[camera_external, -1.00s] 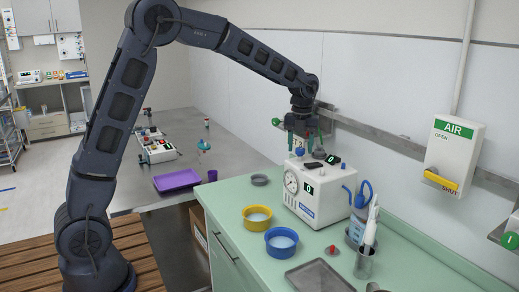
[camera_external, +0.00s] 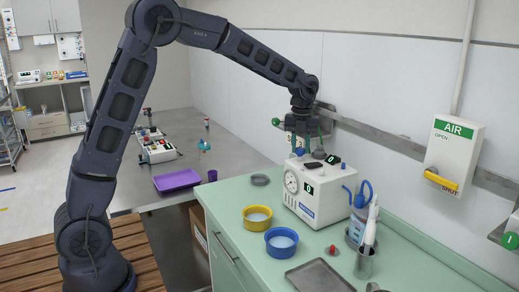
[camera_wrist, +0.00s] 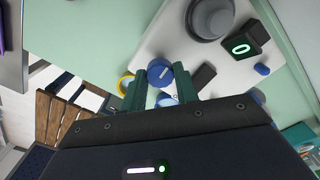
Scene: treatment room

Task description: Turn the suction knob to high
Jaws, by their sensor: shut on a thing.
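The white suction unit (camera_external: 313,200) stands on the green counter, with a round gauge on its front. Its blue suction knob (camera_wrist: 158,73) has a white line and sits between my green fingertips in the wrist view. My gripper (camera_wrist: 161,86) points down and is shut on this knob. In the external view, my gripper (camera_external: 306,142) is over the unit's back left top, and the knob is small there. A dark display (camera_wrist: 243,43) on the unit's top reads 0. The front display (camera_external: 309,189) also seems to read 0. I cannot read any setting marks around the knob.
A grey round part (camera_wrist: 211,18) rises from the unit's top close to the knob. A yellow-rimmed bowl (camera_external: 257,217) and a blue bowl (camera_external: 281,242) stand in front. A metal rail (camera_external: 360,130) runs along the wall behind my gripper.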

